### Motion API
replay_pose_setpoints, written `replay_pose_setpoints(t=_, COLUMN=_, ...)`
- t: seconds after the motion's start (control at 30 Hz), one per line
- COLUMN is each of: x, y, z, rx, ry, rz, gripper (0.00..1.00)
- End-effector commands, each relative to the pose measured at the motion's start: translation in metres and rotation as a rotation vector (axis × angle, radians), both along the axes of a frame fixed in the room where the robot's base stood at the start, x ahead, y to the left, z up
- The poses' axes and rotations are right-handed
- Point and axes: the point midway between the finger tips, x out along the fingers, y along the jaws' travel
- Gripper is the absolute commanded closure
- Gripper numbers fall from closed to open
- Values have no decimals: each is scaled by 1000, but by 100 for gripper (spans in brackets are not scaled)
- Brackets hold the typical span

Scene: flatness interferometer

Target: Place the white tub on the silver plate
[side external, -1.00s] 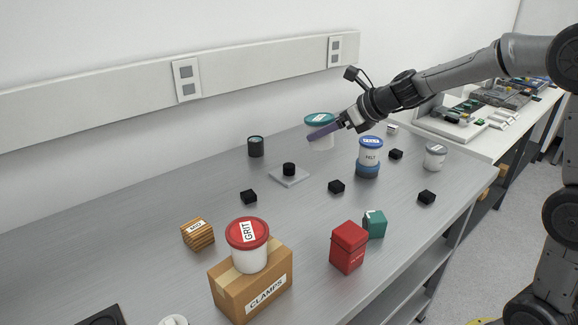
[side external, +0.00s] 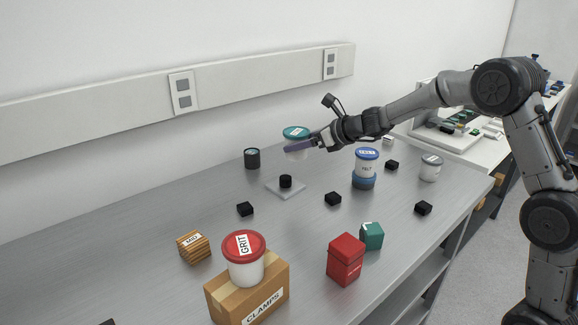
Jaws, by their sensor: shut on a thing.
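A white tub with a teal lid (side external: 296,132) is held by my gripper (side external: 301,146), whose purple finger crosses the front of the tub. My gripper is shut on it. The tub appears upright, up and slightly right of the silver plate (side external: 299,191) in the picture; its height over the table is hard to judge. The plate is a thin square lying on the table, with a small black block (side external: 285,181) on it.
A blue-lidded FELT tub (side external: 366,168) on a blue base and a grey-lidded tub (side external: 430,168) stand to the right. A dark canister (side external: 252,158) is left of the plate. Black blocks (side external: 333,199) lie around. In front are a red-lidded GRIT tub (side external: 245,262) on a CLAMPS box (side external: 262,305) and a red box (side external: 345,260).

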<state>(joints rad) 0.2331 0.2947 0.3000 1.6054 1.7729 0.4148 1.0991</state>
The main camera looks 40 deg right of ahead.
Motion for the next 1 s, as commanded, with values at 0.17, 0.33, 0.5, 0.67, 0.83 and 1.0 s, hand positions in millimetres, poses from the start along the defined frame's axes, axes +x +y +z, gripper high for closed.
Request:
replay_pose_setpoints(t=0.17, x=29, y=-2, z=-31, rx=1, ry=2, rz=0, gripper=95)
replay_pose_setpoints(t=0.33, x=45, y=-4, z=-49, rx=0, ry=-2, rz=0, gripper=95)
replay_pose_setpoints(t=0.5, x=53, y=-4, z=-59, rx=0, ry=-2, rz=1, gripper=95)
replay_pose_setpoints(t=0.67, x=54, y=-5, z=-81, rx=1, ry=2, rz=-1, gripper=95)
replay_pose_setpoints(t=0.83, x=54, y=-5, z=-91, rx=-1, ry=-1, rz=0, gripper=95)
replay_pose_setpoints(t=1.0, x=54, y=-5, z=-91, rx=-1, ry=-2, rz=0, gripper=95)
